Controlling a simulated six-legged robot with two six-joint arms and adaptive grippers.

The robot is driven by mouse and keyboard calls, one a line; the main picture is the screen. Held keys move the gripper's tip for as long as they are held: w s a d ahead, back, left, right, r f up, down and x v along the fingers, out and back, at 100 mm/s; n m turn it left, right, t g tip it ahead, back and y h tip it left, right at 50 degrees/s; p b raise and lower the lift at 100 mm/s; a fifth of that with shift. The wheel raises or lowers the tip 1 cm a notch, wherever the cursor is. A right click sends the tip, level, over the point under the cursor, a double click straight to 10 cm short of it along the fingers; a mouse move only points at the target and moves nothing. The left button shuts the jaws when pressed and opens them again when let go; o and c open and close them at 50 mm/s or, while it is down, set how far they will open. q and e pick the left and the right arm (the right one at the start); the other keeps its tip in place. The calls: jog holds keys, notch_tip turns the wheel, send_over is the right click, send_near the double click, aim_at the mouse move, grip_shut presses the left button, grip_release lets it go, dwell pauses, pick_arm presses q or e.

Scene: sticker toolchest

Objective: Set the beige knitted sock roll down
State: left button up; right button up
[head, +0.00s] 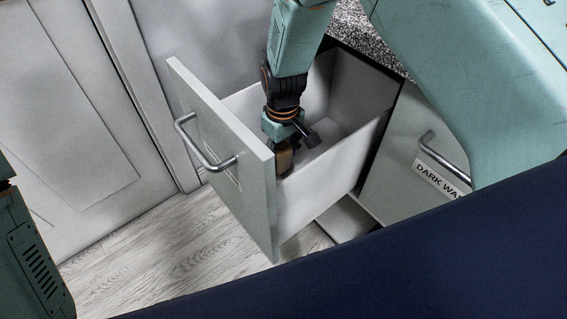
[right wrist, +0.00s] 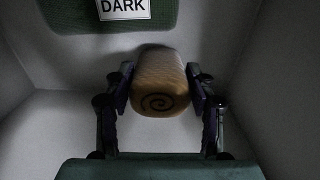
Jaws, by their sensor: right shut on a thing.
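The beige knitted sock roll (head: 284,160) is inside the open drawer (head: 225,140), near its front panel. In the right wrist view the sock roll (right wrist: 158,78) shows a dark spiral on its end. My right gripper (head: 283,140) reaches down into the drawer from above. Its two fingers press on both sides of the roll in the right wrist view (right wrist: 160,90), so it is shut on the roll. I cannot tell whether the roll touches the drawer floor. My left gripper is not in view.
A dark green piece with a label reading "DARK" (right wrist: 124,9) lies beyond the roll in the wrist view. A closed drawer front (head: 400,165) with a "DARK WA..." label (head: 440,179) stands to the right. White cabinet doors (head: 75,120) stand on the left, above wood flooring (head: 150,255).

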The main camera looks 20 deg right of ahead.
notch_tip(320, 180, down, 2)
jog(key=shift+s+f+b, duration=0.1)
jog(key=shift+f+b, duration=0.15)
jog(key=shift+b, duration=0.25)
jog(key=shift+f, duration=0.15)
jog(key=o, duration=1.2)
jog(key=shift+c, duration=0.2)
notch_tip(320, 180, up, 12)
jog(key=p, duration=0.4)
jog(key=shift+r+p, duration=0.2)
jog(key=shift+p, duration=0.2)
